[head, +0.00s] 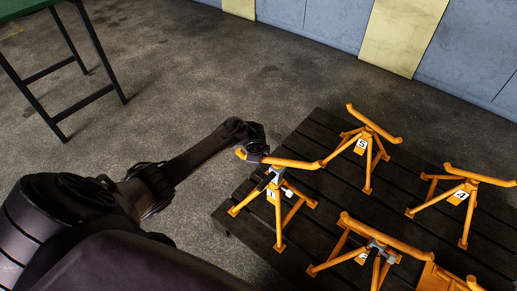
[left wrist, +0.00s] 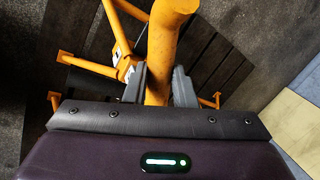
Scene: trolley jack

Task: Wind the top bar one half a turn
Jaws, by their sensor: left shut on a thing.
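An orange stand (head: 271,195) with a small white label stands at the left of the dark slatted platform. Its orange top bar (head: 298,164) lies across the top of the stand, with its left end by my left gripper. In the left wrist view this bar (left wrist: 164,45) runs between the two grey jaws of my left gripper (left wrist: 158,85), which is shut on it. In the head view the jaws are hard to make out behind my dark wrist. My right gripper is not in view.
Other orange stands with top bars share the slatted platform (head: 325,193): one at the back (head: 366,146), one at the right (head: 461,196), one in front (head: 361,256). A green table (head: 20,8) stands at the far left. The floor between is clear.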

